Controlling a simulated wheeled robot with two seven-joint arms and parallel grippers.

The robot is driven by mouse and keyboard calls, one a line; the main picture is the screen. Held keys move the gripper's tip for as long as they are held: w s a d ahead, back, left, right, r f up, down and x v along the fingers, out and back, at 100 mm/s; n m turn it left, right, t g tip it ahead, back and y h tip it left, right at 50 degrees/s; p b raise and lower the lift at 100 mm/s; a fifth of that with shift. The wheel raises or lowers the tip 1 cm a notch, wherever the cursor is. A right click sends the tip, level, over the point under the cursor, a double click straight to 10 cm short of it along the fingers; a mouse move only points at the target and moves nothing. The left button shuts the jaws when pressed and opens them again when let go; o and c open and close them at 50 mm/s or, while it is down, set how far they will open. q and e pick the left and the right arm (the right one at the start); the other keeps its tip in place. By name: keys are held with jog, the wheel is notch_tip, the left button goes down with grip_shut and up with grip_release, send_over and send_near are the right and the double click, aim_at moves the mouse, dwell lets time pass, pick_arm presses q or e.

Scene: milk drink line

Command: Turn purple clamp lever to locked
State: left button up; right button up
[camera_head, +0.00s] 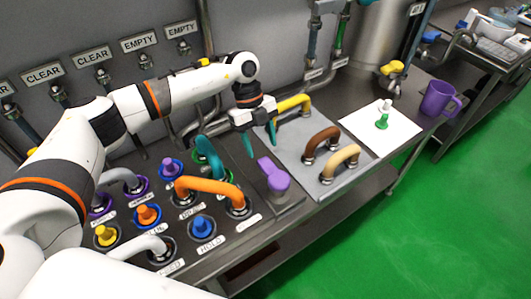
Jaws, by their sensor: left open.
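The purple clamp lever (273,175) sits on a grey base strip on the bench, between the panel of knobs and pipes and the grey plate. My left gripper (261,145) is just above and behind the lever, pointing down, with its two teal fingers apart and nothing between them. The fingers look clear of the lever, though the exact height gap is hard to tell. My right gripper is not in view.
An orange bent pipe (207,187) and a teal pipe (208,155) stand left of the lever. Brown (321,138) and tan (343,156) pipes stand on the grey plate (300,157) to the right. A purple mug (437,98) stands farther right.

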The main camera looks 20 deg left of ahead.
aim_at(267, 163)
pick_arm(q)
jog(key=x, duration=0.3)
jog(key=p+x, duration=0.1)
jog(key=shift+w+d+f, duration=0.1)
jog(key=shift+w+f, duration=0.1)
jog(key=shift+w, duration=0.05)
jog(key=shift+s+d+f, duration=0.15)
jog(key=shift+s+f, duration=0.05)
jog(key=shift+f, duration=0.45)
jog(key=shift+c, duration=0.7)
grip_shut()
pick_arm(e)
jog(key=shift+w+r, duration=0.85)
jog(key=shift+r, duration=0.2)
